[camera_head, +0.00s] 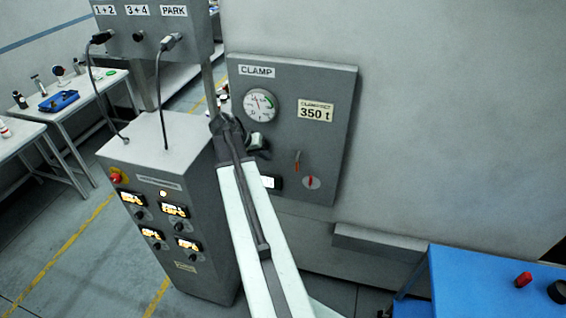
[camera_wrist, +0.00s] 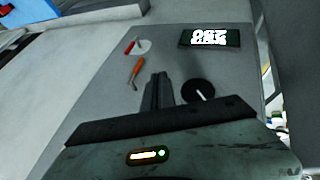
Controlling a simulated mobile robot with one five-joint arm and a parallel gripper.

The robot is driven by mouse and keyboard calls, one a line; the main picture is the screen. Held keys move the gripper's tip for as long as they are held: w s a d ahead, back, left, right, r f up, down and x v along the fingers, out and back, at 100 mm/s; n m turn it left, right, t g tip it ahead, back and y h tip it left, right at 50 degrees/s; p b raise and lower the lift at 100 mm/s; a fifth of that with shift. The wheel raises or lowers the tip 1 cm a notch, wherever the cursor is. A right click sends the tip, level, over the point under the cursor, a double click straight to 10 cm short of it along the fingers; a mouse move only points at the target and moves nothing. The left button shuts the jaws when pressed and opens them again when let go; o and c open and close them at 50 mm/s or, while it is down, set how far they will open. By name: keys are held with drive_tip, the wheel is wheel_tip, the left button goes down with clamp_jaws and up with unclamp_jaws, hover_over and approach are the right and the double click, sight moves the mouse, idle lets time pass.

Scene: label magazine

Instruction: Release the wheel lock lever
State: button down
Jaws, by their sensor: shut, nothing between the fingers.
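A grey CLAMP panel (camera_head: 335,90) stands behind my arm and fills the middle of the wrist view (camera_wrist: 95,90). It carries an orange-handled lever (camera_head: 297,160), also in the wrist view (camera_wrist: 135,70). I cannot tell which handle is the wheel lock lever. A black round knob with a white line (camera_wrist: 199,92) sits right of my fingers. My gripper (camera_wrist: 158,80) is shut and empty, its tips close to the orange lever and seemingly apart from it.
The panel has a gauge (camera_head: 261,105), a 350 t plate (camera_head: 315,111) and a lit display (camera_wrist: 210,38). A grey control cabinet (camera_head: 170,215) with cables stands left of my arm. A blue table (camera_head: 470,285) is at lower right. Benches (camera_head: 85,85) stand far left.

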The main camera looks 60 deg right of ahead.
sight(297, 166)
drive_tip(key=s+d+f+b, duration=0.4)
drive_tip(key=d+f+b, duration=0.1)
drive_tip(key=s+d+f+b, duration=0.1)
drive_tip(key=d+f+b, duration=0.1)
drive_tip(key=shift+s+d+f, duration=0.15)
drive_tip(key=shift+s+f, duration=0.25)
